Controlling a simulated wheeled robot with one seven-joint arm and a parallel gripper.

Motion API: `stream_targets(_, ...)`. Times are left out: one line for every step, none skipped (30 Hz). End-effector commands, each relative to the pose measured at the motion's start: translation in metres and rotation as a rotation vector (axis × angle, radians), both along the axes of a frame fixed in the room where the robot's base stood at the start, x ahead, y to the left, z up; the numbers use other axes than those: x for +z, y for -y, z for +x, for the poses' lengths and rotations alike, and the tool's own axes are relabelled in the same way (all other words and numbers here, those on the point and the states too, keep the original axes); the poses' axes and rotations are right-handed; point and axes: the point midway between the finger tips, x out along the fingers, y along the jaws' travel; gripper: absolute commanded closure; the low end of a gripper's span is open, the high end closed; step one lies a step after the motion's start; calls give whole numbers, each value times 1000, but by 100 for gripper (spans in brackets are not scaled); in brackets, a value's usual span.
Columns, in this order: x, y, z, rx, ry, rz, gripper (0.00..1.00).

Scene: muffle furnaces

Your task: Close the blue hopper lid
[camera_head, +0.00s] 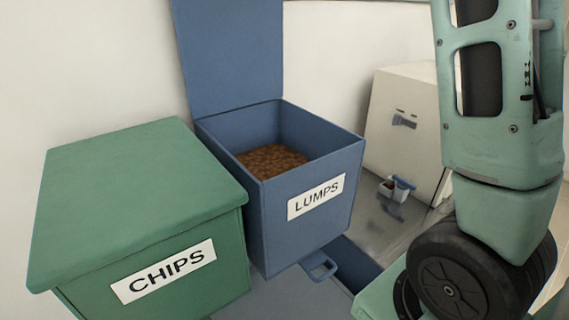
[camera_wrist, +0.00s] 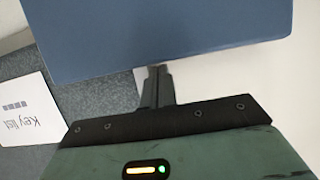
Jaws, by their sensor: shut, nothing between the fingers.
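The blue hopper (camera_head: 305,220) labelled LUMPS stands at the centre of the head view, with brown lumps inside. Its blue lid (camera_head: 229,55) stands open, upright at the back; its top is cut off by the frame. In the wrist view, a flat blue panel (camera_wrist: 165,35) fills the upper part; I cannot tell for sure whether it is the lid. My gripper (camera_wrist: 160,70) is shut and empty, its fingertips close to the panel's lower edge. I cannot tell whether they touch it. The gripper is outside the head view.
A green hopper (camera_head: 130,200) labelled CHIPS stands closed to the left of the blue one. A cream cabinet (camera_head: 405,110) and small containers (camera_head: 397,188) are behind at right. My arm fills the right side. A "Key list" sheet (camera_wrist: 25,110) shows at left in the wrist view.

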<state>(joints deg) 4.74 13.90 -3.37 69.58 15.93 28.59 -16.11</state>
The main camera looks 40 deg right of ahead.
Motion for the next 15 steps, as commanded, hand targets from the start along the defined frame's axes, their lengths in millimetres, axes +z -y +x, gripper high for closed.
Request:
stream_targets(-8, 0, 1, 2, -15, 1, 100)
stream_targets(-8, 0, 1, 2, -15, 1, 100)
stream_targets(-8, 0, 0, 2, -15, 1, 100)
stream_targets(-8, 0, -1, 2, -16, 1, 100)
stream_targets(-9, 0, -1, 2, -16, 1, 100)
stream_targets(-9, 0, -3, 2, -16, 1, 100)
stream_targets(-9, 0, -4, 2, -16, 1, 100)
stream_targets(-10, 0, -5, 2, -17, 1, 100)
stream_targets(-10, 0, -6, 2, -17, 1, 100)
stream_targets(-11, 0, -7, 2, -18, 1, 100)
stream_targets(-11, 0, -8, 2, -18, 1, 100)
stream_targets(-11, 0, -10, 2, -18, 2, 100)
stream_targets(-11, 0, -11, 2, -18, 1, 100)
stream_targets(-11, 0, -12, 2, -18, 1, 100)
stream_targets(-11, 0, -14, 2, -18, 1, 100)
